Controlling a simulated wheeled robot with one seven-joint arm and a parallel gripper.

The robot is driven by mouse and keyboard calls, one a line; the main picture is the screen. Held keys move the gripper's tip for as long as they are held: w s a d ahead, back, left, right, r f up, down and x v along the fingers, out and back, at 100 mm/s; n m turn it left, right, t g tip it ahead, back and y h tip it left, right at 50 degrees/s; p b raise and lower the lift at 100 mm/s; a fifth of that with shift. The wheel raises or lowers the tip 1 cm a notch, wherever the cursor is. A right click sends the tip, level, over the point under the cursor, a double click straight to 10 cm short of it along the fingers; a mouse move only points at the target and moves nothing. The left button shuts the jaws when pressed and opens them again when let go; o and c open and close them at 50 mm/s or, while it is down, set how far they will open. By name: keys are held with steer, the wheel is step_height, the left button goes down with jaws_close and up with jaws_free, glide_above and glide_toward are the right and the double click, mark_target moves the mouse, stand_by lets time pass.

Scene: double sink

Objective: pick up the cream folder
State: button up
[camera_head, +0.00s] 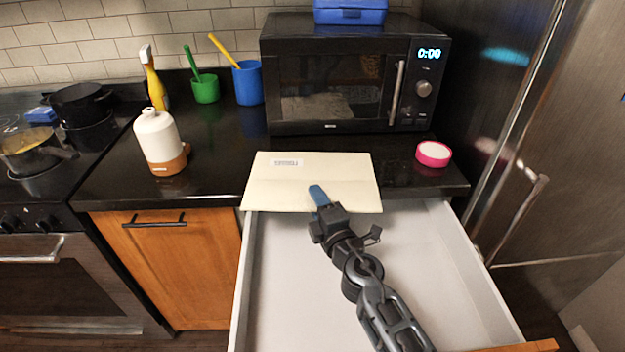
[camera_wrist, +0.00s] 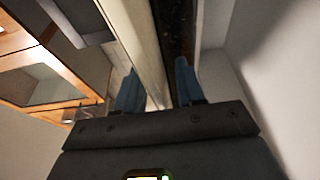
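The cream folder (camera_head: 345,171) lies flat on the black counter in the head view, with a small label near its back edge. Its front edge reaches over the counter's front, above the open drawer. My gripper (camera_head: 319,195) is at this front edge, with one blue finger visible over the folder's top. In the wrist view my gripper (camera_wrist: 157,67) has its two blue fingers apart. The folder shows nearly edge-on as a pale band (camera_wrist: 147,45) between them. The lower finger is hidden in the head view.
The open white drawer (camera_head: 278,290) is under my arm and looks empty. A black microwave (camera_head: 335,80) stands behind the folder. A pink-rimmed round item (camera_head: 433,153) is to the right, and a white-and-brown bottle (camera_head: 158,140) to the left.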

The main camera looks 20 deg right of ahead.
steer(key=shift+w, duration=0.1)
jaws_close()
stand_by(0.3)
